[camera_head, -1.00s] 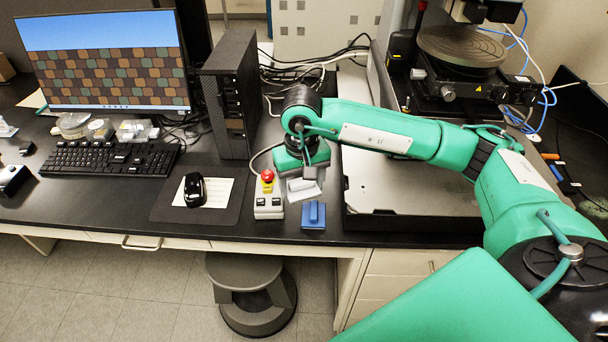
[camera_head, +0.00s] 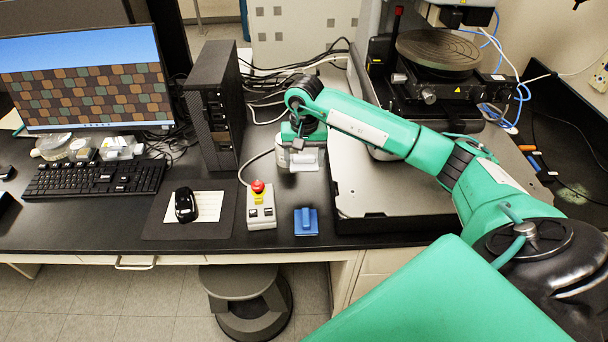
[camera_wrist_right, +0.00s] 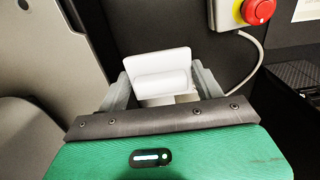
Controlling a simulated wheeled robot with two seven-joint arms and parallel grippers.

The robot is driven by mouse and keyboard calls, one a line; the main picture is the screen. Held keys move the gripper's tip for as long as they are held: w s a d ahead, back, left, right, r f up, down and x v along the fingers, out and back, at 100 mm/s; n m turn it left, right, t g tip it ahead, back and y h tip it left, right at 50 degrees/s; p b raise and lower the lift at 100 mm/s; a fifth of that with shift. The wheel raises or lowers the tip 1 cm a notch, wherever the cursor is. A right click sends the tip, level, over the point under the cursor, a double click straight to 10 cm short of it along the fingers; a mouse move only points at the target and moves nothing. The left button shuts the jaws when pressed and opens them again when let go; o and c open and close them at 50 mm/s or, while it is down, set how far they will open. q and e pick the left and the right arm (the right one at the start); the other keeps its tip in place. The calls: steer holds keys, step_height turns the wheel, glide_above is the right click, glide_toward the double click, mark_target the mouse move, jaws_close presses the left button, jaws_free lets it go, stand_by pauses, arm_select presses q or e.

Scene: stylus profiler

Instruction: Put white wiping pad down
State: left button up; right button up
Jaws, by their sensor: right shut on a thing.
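The white wiping pad (camera_head: 309,161) is in my right gripper (camera_head: 300,150), above or on the black desk behind the blue pad; I cannot tell whether it touches the desk. The right wrist view shows the pad's white plate (camera_wrist_right: 160,63) and its raised grip (camera_wrist_right: 162,82) between the two grey fingers of the right gripper (camera_wrist_right: 165,88). The fingers are shut on it. Its underside is hidden. My left gripper is in neither view.
A blue pad (camera_head: 306,221) lies near the desk's front edge. A control box with a red button (camera_head: 260,207) stands left of it. A grey metal platform (camera_head: 400,190) is close on the right, a black computer tower (camera_head: 213,110) on the left. Cables (camera_head: 290,90) run behind.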

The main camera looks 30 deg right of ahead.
glide_above(304, 187)
step_height(304, 187, down, 4)
steer(key=shift+f+p, duration=0.15)
steer(key=shift+p, duration=0.3)
step_height(304, 187, down, 4)
steer(key=shift+p, duration=0.7)
steer(key=shift+f, duration=0.1)
